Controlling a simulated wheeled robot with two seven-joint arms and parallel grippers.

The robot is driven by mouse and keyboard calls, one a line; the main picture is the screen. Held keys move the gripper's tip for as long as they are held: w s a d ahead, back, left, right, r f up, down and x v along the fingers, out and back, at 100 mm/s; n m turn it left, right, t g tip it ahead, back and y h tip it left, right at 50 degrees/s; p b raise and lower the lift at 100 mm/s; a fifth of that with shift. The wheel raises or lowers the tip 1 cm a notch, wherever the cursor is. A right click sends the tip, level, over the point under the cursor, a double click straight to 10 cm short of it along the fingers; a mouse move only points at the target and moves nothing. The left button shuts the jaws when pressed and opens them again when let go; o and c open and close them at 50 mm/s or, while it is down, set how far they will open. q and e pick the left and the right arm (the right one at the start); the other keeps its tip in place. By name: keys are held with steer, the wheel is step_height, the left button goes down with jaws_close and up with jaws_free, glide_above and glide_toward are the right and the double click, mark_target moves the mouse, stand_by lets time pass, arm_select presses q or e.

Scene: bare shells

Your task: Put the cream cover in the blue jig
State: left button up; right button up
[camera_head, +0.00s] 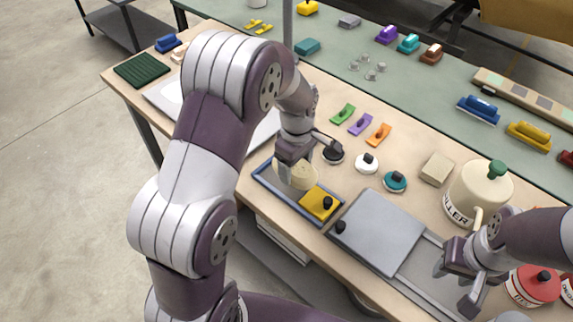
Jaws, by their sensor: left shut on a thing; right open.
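The cream cover (301,177) is a rounded pale piece, partly hidden by my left gripper (296,160). My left gripper is shut on it from above, at the left part of the blue jig. The blue jig (271,194) is a shallow tray with a blue rim near the table's front edge. I cannot tell whether the cover touches the jig's floor. My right gripper (455,286) is open and empty over a grey surface at the lower right.
A grey plate (378,232) with a black knob lies right of the jig. Black, white (367,164) and teal (395,182) round lids sit behind. A cream canister (478,194) stands at right, with a red pot (533,287) near my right arm. Small coloured clips (360,123) lie further back.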

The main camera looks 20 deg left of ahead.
arm_select(q)
steer(key=w+a+f, duration=0.1)
steer(key=a, duration=0.1)
steer(key=w+a+f, duration=0.2)
steer(key=shift+w+a+f+p, duration=0.2)
steer(key=shift+w+f+p, duration=0.05)
steer(key=shift+w+p, duration=0.05)
steer(key=f, duration=0.3)
steer(key=shift+s+f+p, duration=0.2)
steer(key=shift+f+p, duration=0.05)
steer(key=shift+p, duration=0.15)
steer(key=shift+w+f, duration=0.15)
steer(key=shift+f, duration=0.15)
arm_select(e)
steer(key=shift+w+a+r, duration=0.1)
steer(key=shift+w+r, duration=0.2)
steer(key=shift+r, duration=0.45)
arm_select(q)
steer(key=shift+f, duration=0.3)
arm_select(e)
steer(key=shift+s+f, duration=0.1)
steer(key=shift+f, duration=0.05)
arm_select(q)
steer(key=shift+f+b, duration=0.25)
steer(key=shift+b, duration=0.1)
steer(key=o, duration=1)
steer(key=shift+o, duration=0.4)
arm_select(e)
steer(key=shift+f, duration=0.1)
